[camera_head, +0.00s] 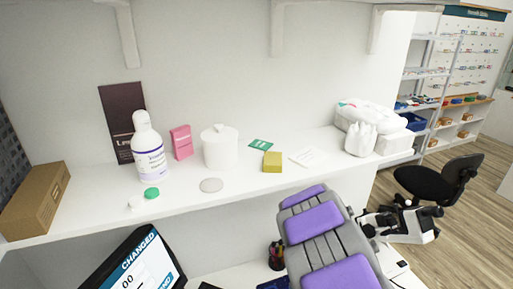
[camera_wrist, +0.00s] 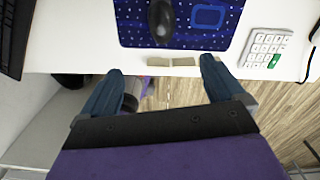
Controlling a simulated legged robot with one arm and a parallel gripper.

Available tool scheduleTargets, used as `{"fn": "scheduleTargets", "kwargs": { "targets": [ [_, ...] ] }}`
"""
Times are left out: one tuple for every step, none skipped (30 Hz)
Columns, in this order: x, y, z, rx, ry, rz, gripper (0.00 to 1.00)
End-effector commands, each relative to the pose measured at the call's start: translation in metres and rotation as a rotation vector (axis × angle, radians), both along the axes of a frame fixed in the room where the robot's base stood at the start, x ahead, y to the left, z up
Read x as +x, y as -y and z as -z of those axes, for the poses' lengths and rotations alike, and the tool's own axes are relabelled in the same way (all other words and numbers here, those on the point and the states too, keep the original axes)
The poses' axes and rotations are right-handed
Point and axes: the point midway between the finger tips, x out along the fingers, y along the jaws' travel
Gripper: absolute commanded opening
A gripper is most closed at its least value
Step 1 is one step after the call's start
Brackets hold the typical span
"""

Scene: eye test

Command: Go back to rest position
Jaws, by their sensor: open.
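My gripper (camera_wrist: 162,66) shows in the wrist view with its two blue fingers spread wide apart and nothing held between them. It is above the front edge of a white desk (camera_wrist: 90,45), with the wood floor visible below. Two small tan blocks or tabs show between the fingertips at the desk edge; I cannot tell what they are. In the head view my purple and grey arm rises at the lower right, in front of the shelf; my fingers cannot be made out there.
A blue patterned mat (camera_wrist: 135,25) bears a dark mouse (camera_wrist: 161,20); a calculator (camera_wrist: 265,48) lies to the right. A long white shelf (camera_head: 100,215) holds a bottle (camera_head: 149,150), boxes and bags. A monitor (camera_head: 135,265) is below. A black chair (camera_head: 430,182) stands right on open floor.

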Motion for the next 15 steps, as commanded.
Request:
{"fn": "scheduleTargets", "kwargs": {
  "targets": [
    [-0.005, 0.000, -0.013, 0.002, 0.003, -0.063, 0.96],
    [-0.009, 0.000, -0.021, 0.002, 0.002, -0.111, 0.96],
    [-0.016, -0.001, -0.033, 0.005, 0.001, -0.182, 0.96],
    [-0.021, -0.002, -0.041, 0.006, -0.003, -0.241, 0.96],
    [-0.027, -0.003, -0.049, 0.010, -0.005, -0.297, 0.96],
    [-0.034, -0.004, -0.061, 0.016, -0.007, -0.373, 0.96],
    [-0.040, -0.004, -0.068, 0.018, -0.010, -0.431, 0.96],
    [-0.046, -0.005, -0.075, 0.022, -0.012, -0.489, 0.96],
    [-0.055, -0.007, -0.085, 0.026, -0.015, -0.566, 0.96],
    [-0.062, -0.008, -0.092, 0.033, -0.018, -0.623, 0.96],
    [-0.069, -0.010, -0.098, 0.039, -0.022, -0.681, 0.96],
    [-0.078, -0.011, -0.107, 0.045, -0.025, -0.760, 0.96],
    [-0.085, -0.013, -0.114, 0.048, -0.024, -0.819, 0.96],
    [-0.092, -0.014, -0.120, 0.054, -0.025, -0.879, 0.96],
    [-0.101, -0.016, -0.129, 0.061, -0.025, -0.959, 0.96]
  ]
}}
